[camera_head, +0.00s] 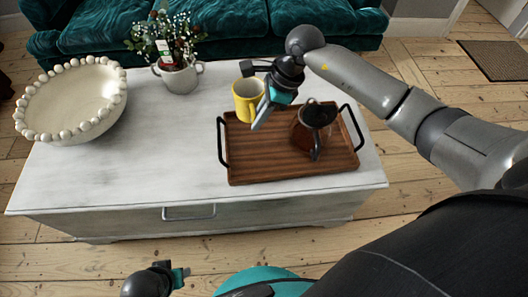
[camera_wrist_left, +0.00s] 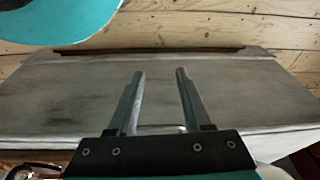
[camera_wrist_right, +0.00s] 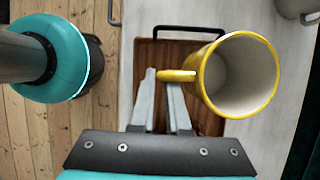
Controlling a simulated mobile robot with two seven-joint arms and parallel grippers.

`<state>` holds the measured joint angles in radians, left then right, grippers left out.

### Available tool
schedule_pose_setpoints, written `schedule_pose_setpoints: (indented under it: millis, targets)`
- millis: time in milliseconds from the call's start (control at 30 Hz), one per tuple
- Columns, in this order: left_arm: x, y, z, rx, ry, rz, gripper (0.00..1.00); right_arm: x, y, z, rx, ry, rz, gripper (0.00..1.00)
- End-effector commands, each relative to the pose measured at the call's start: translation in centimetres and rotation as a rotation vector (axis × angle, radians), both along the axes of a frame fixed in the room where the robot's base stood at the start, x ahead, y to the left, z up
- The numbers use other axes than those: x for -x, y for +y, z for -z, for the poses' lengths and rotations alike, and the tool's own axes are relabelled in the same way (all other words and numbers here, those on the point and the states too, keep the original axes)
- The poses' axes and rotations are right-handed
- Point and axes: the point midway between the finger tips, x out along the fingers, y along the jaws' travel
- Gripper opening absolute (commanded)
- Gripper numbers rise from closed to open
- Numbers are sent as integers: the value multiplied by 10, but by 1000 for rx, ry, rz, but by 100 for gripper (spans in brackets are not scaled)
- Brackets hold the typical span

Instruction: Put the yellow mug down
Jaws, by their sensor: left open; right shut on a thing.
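The yellow mug (camera_head: 245,106) is upright at the back left edge of the wooden tray (camera_head: 255,172) in the head view. In the right wrist view the mug (camera_wrist_right: 246,75) shows its open, pale, empty inside, with its handle toward my fingers. My right gripper (camera_head: 259,118) is shut on the mug's handle; its fingers show on the handle in the right wrist view (camera_wrist_right: 164,78). I cannot tell whether the mug's base touches a surface. My left gripper (camera_wrist_left: 160,75) is open and empty, seen against the chest in the left wrist view.
A dark coffee pot (camera_head: 312,127) stands on the tray, which has black handles. A beaded white bowl (camera_head: 70,103) and a potted plant (camera_head: 180,76) stand on the white chest (camera_head: 120,180). A green sofa (camera_head: 230,22) is behind.

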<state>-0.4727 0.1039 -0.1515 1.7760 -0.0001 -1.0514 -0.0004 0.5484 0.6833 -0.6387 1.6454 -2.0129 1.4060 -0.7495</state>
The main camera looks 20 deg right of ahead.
Motion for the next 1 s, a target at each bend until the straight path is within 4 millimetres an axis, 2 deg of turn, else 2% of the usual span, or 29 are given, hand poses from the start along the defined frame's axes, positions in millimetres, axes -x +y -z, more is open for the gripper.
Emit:
schedule_pose_setpoints:
  millis: [33, 200, 600, 933, 1000]
  targets:
    - [-4, 0, -3, 1, -12, 0, 50, 0, 1, 13, -3, 0, 0, 0]
    - [-15, -2, -25, 6, -48, -2, 50, 0, 1, 43, -3, 0, -1, 0]
    - [-27, -4, -79, 17, -124, -5, 50, 0, 1, 105, -2, -1, -3, 0]
    - [-26, -3, -101, 21, -152, -5, 50, 0, 1, 124, -1, -2, -4, 0]
    - [-27, -4, -105, 24, -168, -3, 50, 0, 1, 133, -2, -1, -3, 0]
